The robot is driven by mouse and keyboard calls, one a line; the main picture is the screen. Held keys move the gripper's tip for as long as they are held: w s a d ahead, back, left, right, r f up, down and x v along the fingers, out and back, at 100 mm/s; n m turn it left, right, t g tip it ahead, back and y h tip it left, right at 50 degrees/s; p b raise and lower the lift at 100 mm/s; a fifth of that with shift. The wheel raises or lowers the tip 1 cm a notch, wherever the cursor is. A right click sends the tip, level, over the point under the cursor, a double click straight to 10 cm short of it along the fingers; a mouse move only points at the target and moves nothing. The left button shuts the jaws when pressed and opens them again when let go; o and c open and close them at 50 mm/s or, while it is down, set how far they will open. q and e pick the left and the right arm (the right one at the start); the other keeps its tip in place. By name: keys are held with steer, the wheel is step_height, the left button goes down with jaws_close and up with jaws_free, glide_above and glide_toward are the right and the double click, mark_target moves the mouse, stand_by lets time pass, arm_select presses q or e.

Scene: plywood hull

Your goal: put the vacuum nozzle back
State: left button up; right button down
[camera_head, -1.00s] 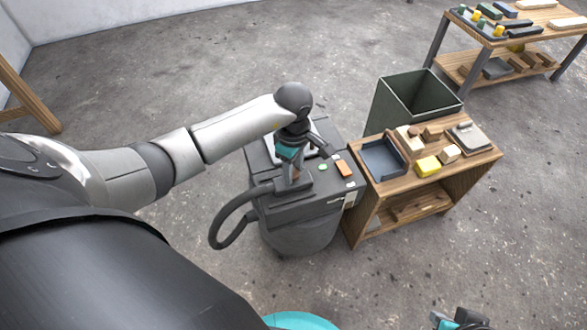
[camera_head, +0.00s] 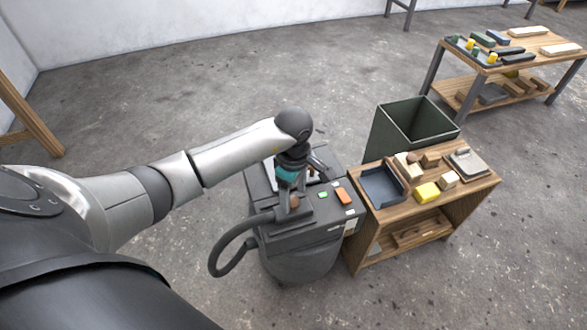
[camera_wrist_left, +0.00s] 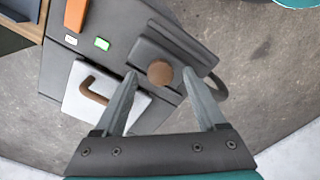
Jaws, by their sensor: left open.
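The vacuum (camera_head: 300,245) is a dark grey machine on the floor with a hose (camera_head: 222,255) looping out on its left. A dark flat block, which looks like the nozzle (camera_head: 298,218), lies on its top by the hose; it also shows in the left wrist view (camera_wrist_left: 172,47). A round brown knob (camera_wrist_left: 160,72) stands on this block. My left gripper (camera_head: 291,205) is open above the block. In the wrist view its fingers (camera_wrist_left: 160,76) appear on either side of the knob, with gaps. I cannot tell how far down they reach. My right gripper is out of view.
The vacuum top also carries a pale plate with a brown handle (camera_wrist_left: 95,90), a green button (camera_wrist_left: 102,44) and an orange piece (camera_head: 343,196). A wooden cart (camera_head: 440,200) with blocks and a tray stands close right. Behind is a dark green bin (camera_head: 400,135).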

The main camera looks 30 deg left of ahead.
mark_target(293, 201)
arm_select(q)
steer(key=shift+r+p, duration=1.9)
steer(key=shift+r, duration=3.2)
steer(key=d+r+n+t+h, duration=0.25)
steer(key=d+n+h, duration=0.25)
steer(key=d+h, duration=1.05)
steer(key=w+d+r+n+t+y, duration=0.1)
steer(key=w+d+r+n+t, duration=0.15)
steer(key=r+n+t, duration=0.35)
steer(key=w+d+r+n+t+y, duration=0.1)
steer(key=w+d+r+n+t, duration=0.2)
steer(key=n, duration=0.6)
steer(key=s+a+f+n+t+y, duration=0.25)
steer(key=a+f+n+y, duration=1.15)
steer(key=n, duration=0.9)
steer(key=s+f+n+g, duration=0.4)
steer(key=s+f, duration=0.4)
steer(key=s, duration=0.2)
steer(key=s+f+n+g, duration=0.5)
steer(key=s+f+g, duration=0.2)
steer(key=s, duration=0.4)
steer(key=shift+d+f+h, duration=0.15)
steer(key=shift+f+h, duration=0.3)
steer(key=shift+f, duration=0.05)
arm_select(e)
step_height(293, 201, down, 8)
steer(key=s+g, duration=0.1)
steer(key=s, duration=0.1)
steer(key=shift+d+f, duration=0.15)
